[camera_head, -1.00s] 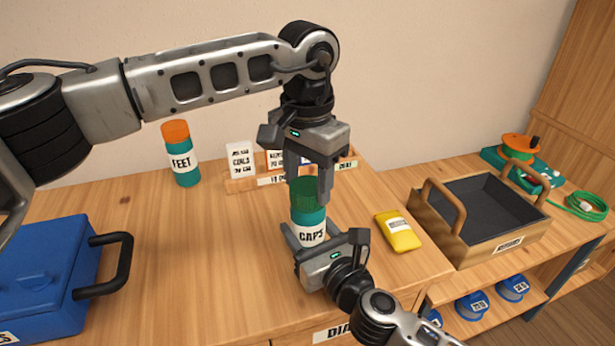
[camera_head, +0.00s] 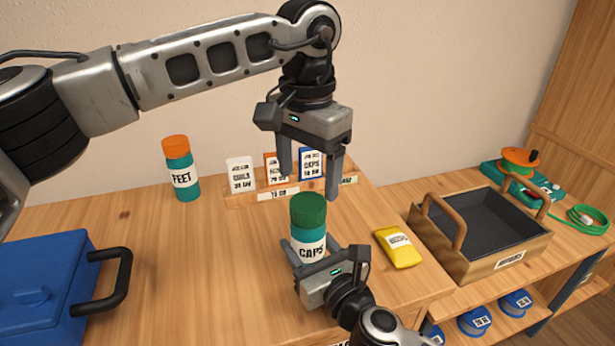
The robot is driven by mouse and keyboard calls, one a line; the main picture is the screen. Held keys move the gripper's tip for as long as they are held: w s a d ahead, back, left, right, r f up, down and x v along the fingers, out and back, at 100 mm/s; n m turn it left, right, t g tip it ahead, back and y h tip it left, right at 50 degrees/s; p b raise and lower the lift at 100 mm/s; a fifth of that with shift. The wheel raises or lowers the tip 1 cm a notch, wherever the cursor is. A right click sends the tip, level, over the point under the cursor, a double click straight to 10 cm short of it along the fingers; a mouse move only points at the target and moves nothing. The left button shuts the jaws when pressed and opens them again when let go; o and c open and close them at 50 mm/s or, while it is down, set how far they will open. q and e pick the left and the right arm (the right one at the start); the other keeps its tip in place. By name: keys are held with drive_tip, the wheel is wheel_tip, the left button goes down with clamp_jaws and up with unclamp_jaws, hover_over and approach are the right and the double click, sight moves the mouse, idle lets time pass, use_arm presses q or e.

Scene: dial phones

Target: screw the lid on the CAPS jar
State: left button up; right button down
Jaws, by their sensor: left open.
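The CAPS jar (camera_head: 309,246), teal with a white label, stands upright on the wooden table. A green lid (camera_head: 308,210) sits level on its top; whether its thread is tight cannot be seen. My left gripper (camera_head: 309,182) is open and empty, pointing down above the lid, with its fingers clear of it. My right gripper (camera_head: 312,256) comes in low from the front right, with its fingers on either side of the jar's body, and appears shut on it. The label and gripper body hide the exact contact.
A wooden rack with cards (camera_head: 263,197) is behind the CAPS jar. A yellow packet (camera_head: 397,247) lies to the right, beside a handled tray (camera_head: 503,254). A blue case (camera_head: 42,290) fills the front left.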

use_arm(q)
drive_tip(key=shift+c, duration=0.4)
drive_tip(key=n, duration=0.6)
drive_tip(key=shift+r+n, duration=0.15)
drive_tip(key=shift+n, duration=0.15)
drive_tip(key=n, duration=0.4)
drive_tip(key=shift+r+n, duration=0.15)
drive_tip(key=shift+n, duration=0.15)
drive_tip(key=n, duration=0.5)
drive_tip(key=shift+r, duration=0.15)
drive_tip(key=n, duration=0.5)
drive_tip(key=shift+r, duration=0.15)
drive_tip(key=n, duration=0.4)
drive_tip(key=shift+r+n, duration=0.15)
drive_tip(key=shift+n, duration=0.25)
drive_tip(key=n, duration=0.7)
drive_tip(key=shift+r, duration=0.2)
drive_tip(key=n, duration=0.5)
drive_tip(key=shift+r, duration=0.15)
drive_tip(key=n, duration=0.5)
drive_tip(key=shift+r+n, duration=0.15)
drive_tip(key=shift+n, duration=0.15)
